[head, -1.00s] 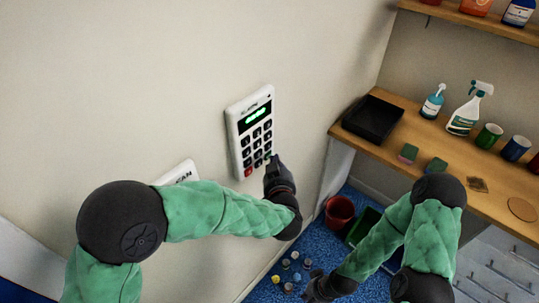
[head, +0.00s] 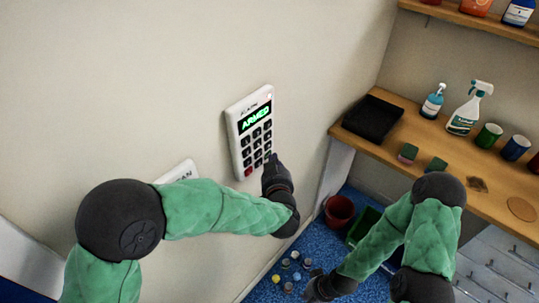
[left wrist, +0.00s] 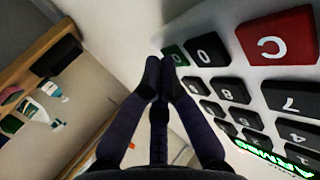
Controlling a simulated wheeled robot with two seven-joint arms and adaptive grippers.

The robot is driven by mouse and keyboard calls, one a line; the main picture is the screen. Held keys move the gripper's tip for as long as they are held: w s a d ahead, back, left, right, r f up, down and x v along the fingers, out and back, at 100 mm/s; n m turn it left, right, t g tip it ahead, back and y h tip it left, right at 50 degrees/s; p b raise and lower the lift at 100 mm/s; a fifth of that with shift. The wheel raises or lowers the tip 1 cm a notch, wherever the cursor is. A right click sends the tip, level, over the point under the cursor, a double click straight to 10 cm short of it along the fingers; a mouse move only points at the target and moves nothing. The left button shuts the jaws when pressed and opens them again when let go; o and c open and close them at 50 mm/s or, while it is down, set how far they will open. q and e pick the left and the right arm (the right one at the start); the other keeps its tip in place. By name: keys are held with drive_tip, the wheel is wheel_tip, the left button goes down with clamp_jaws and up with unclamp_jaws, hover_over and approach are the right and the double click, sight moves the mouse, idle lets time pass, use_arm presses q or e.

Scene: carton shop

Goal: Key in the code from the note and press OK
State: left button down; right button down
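The white alarm keypad (head: 233,125) is on the wall, and its lit display (head: 255,116) reads "ARMED" in green. Its dark keys and red C key show in the left wrist view, with the green OK key (left wrist: 175,55) at the far corner. My left gripper (head: 273,160) is at the keypad's lower right corner. In the left wrist view its fingertips (left wrist: 160,66) are together and empty, right by the OK key; I cannot tell whether they touch it. My right gripper (head: 315,288) hangs low over the blue floor, its fingers unclear. I see no readable code note.
A white plate (head: 180,171) ending in "AN" is on the wall, partly behind my left arm. A wooden counter (head: 400,152) at right holds a black tray (head: 372,118), bottles, sponges and cups. A red bucket (head: 339,211) and several small round items lie on the floor.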

use_arm(q)
drive_tip(key=shift+s+d+p, duration=0.4)
drive_tip(key=shift+s+d, duration=0.05)
drive_tip(key=shift+d, duration=0.15)
idle(0.3)
drive_tip(key=s+d+p, duration=0.1)
drive_tip(key=d, duration=0.1)
drive_tip(key=s+d, duration=0.2)
drive_tip(key=shift+p, duration=0.4)
idle(0.7)
